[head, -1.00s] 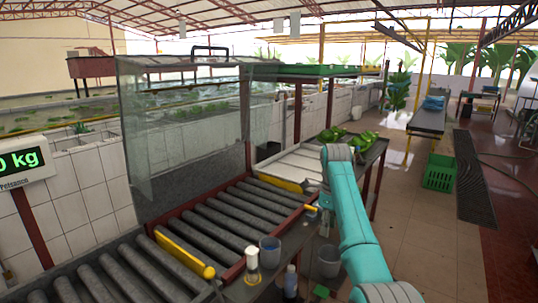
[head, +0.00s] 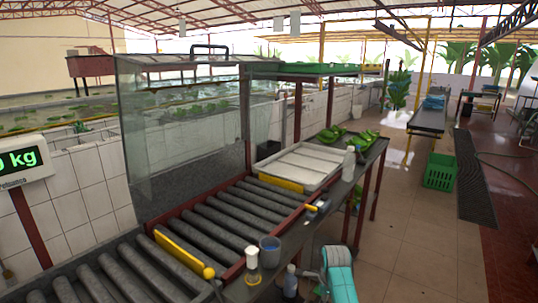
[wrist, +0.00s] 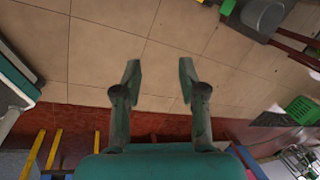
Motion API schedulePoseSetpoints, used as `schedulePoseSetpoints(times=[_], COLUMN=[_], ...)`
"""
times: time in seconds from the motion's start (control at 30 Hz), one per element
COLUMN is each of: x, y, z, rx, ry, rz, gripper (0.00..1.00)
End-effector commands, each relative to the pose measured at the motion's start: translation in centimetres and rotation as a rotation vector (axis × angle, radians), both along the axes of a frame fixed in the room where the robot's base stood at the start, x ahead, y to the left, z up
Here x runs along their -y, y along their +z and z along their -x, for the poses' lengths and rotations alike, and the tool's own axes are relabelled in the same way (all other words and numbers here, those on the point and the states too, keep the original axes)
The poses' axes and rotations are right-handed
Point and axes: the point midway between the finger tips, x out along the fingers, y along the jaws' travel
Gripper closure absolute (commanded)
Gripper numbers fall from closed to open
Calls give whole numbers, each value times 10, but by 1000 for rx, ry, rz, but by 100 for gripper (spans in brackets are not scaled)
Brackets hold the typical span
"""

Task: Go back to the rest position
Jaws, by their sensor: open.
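My gripper (wrist: 160,82) shows in the wrist view with its two fingers apart and nothing between them. Tiled floor lies beyond the fingertips. In the head view only a teal part of my arm shows at the bottom, right of the roller conveyor; the gripper itself is out of that view.
A roller conveyor (head: 225,218) runs to a white tray (head: 298,165). A green crate (head: 440,171) stands on the floor.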

Motion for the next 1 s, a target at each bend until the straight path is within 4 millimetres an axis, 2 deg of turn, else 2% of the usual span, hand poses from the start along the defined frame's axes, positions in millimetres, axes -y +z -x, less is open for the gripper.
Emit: schedulePoseSetpoints(times=[0.03, 0.2, 0.37, 0.5, 0.73, 1.0], x=[0, 0, 1, 1, 1, 2], y=[-24, -79, -121, -151, -182, -191], z=[14, 51, 93, 134, 208, 300], rx=[16, 94, 168, 230, 328, 437], ry=[35, 160, 275, 375, 530, 702], rz=[10, 52, 100, 150, 245, 379], gripper=[58, 58, 58, 58, 58, 58])
